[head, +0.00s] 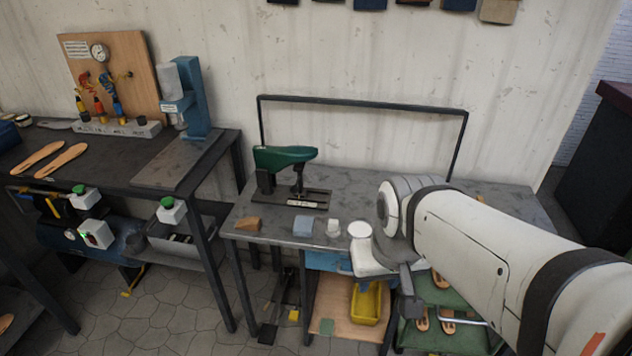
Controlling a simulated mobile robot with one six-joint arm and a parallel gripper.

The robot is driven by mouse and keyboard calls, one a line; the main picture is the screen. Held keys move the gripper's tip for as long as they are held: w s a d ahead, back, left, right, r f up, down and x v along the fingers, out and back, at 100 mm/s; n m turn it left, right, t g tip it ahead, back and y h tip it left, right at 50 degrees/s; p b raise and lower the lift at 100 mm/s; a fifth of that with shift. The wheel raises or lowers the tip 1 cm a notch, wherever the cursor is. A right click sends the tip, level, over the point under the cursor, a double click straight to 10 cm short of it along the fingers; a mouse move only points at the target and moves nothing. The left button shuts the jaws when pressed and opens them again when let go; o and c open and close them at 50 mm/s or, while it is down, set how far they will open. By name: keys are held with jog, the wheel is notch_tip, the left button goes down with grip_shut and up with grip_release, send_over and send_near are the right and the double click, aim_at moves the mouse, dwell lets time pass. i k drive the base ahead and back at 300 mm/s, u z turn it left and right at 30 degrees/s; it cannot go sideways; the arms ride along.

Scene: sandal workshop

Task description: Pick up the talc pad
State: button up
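A white round, flat piece (360,230), possibly the talc pad, lies on the grey workbench (262,215) just left of my arm. I cannot tell for certain which of these is the talc pad. My gripper (409,305) seems to be the dark end below my wrist, in front of the bench's front edge and lower right of the round piece. My arm hides part of the bench, and the fingers are too small to read.
A brown wedge (248,224) lies at the bench's left front. A green press (285,158) stands behind the row. Below are a yellow bin (367,302) and a green shelf (437,335) with sandal parts. A darker table (110,165) with tools stands left.

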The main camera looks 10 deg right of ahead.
aim_at(333, 230)
jog(key=z, duration=0.05)
jog(key=i, duration=0.9)
jog(key=u, duration=0.05)
